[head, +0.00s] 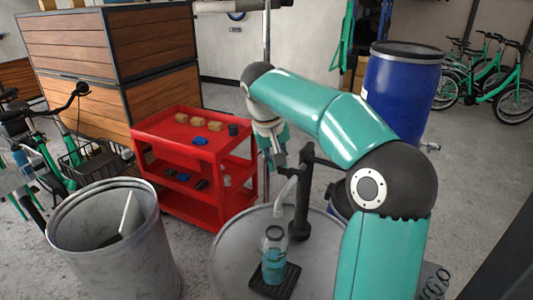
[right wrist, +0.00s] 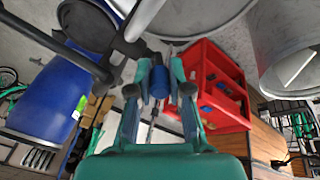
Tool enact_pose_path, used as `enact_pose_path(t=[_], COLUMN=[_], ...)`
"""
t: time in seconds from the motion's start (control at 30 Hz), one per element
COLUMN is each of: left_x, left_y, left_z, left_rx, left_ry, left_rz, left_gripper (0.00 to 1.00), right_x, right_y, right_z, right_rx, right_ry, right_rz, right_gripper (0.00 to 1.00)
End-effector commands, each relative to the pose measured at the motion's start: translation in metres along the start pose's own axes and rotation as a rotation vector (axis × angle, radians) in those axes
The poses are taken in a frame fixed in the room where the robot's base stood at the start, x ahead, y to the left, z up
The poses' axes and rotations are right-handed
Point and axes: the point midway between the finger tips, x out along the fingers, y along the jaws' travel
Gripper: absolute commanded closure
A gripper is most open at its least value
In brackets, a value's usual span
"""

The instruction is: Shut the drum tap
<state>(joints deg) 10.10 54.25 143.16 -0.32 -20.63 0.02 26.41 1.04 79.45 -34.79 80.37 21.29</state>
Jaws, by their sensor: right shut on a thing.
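The grey drum (head: 225,262) stands at the front centre in the head view. A black tap post (head: 302,205) with a pale curved spout (head: 285,192) rises from its top. A clear bottle holding teal liquid (head: 273,262) stands upright below the spout on a black drip tray. My right gripper (head: 279,160) is at the height of the post's top, just left of it. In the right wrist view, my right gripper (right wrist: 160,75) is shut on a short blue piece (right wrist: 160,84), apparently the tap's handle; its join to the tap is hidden. My left gripper is out of view.
A red cart (head: 180,150) with small blocks stands behind the drum. An open metal bin (head: 70,235) is at front left. A blue barrel (head: 395,95) stands behind my right arm. Wooden crates (head: 105,50) and parked bikes (head: 495,80) are farther back.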

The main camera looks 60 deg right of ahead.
Motion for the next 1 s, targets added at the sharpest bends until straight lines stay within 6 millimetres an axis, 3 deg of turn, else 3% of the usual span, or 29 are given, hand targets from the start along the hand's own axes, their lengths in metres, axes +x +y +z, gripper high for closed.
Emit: enact_pose_path(t=[0.4, 0.43, 0.5, 0.83, 1.0], left_x=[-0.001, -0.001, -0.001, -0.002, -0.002], left_y=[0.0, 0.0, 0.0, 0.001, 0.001], left_z=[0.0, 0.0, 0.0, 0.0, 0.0], left_rx=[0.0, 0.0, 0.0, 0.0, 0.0], left_ry=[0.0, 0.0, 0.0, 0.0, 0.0], left_rz=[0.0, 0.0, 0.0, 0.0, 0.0], left_gripper=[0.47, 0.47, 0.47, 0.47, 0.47], right_x=[-0.001, -0.001, -0.001, -0.003, -0.018], right_y=[-0.003, -0.003, -0.004, -0.005, -0.005], right_z=[-0.002, -0.003, -0.002, -0.002, -0.003], right_rx=[-0.007, -0.008, -0.008, -0.009, -0.01], right_ry=[0.0, 0.0, -0.001, -0.003, 0.0], right_rz=[-0.004, -0.004, -0.004, -0.005, -0.006], right_gripper=[1.0, 0.78, 0.7, 0.7, 0.7])
